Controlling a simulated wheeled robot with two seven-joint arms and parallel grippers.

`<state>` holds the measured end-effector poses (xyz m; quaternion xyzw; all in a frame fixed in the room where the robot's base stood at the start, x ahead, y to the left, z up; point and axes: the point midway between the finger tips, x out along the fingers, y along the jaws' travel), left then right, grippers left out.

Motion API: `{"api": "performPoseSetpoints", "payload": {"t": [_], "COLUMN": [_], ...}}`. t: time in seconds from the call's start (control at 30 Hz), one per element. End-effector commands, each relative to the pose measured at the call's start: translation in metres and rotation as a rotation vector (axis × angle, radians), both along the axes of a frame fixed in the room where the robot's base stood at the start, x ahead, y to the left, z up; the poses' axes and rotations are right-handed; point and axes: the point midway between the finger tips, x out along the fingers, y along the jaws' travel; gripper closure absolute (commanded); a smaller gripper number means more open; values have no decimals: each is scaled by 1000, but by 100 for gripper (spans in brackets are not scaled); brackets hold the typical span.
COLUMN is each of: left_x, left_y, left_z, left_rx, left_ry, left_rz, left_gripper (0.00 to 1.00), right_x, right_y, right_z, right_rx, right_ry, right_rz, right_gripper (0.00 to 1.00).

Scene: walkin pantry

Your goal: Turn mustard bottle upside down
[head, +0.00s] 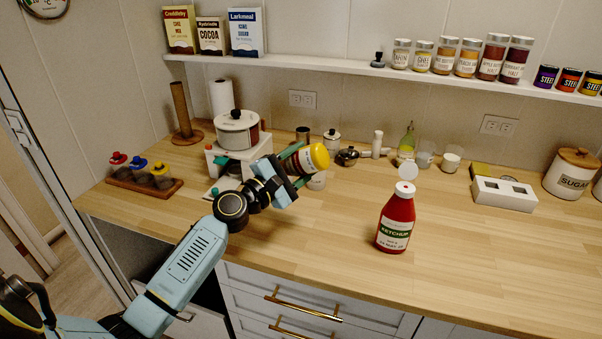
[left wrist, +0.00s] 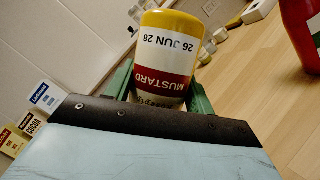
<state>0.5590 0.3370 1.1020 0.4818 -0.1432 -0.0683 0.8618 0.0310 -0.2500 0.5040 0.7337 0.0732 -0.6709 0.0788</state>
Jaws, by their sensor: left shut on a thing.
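The mustard bottle (head: 316,158) is yellow with a white and red label. My left gripper (head: 294,171) is shut on it and holds it above the counter, left of the ketchup bottle. In the head view the bottle is tilted well over, with a yellow end toward the right. In the left wrist view the mustard bottle (left wrist: 166,62) sits between the green fingers, and its label lettering reads upside down. Its other end is hidden by the gripper. My right gripper is not in view.
A red ketchup bottle (head: 397,220) stands upright on the wooden counter (head: 320,244). A white pot (head: 237,130), small cups and jars stand behind the gripper. The counter's front middle is clear.

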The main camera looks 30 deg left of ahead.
Motion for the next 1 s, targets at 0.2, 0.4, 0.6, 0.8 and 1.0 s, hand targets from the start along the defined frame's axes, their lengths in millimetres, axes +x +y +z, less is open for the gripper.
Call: {"api": "performPoseSetpoints", "payload": {"t": [0.2, 0.4, 0.6, 0.8, 1.0], "left_x": [0, 0, 0, 0, 0], "left_y": [1, 4, 6, 6, 6], "left_z": [3, 6, -11, -29, -47], "left_rx": [-513, -918, -1023, -1019, -1018], "left_ry": [-23, -38, -42, -42, -42], "left_rz": [1, 0, -1, -1, -1], "left_gripper": [77, 77, 77, 77, 77], "right_x": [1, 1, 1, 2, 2], "right_y": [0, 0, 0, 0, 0], "right_z": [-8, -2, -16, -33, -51], "right_rx": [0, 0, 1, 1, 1], "right_ry": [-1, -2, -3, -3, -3], "right_rz": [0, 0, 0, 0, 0], "right_gripper": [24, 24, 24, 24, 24]}}
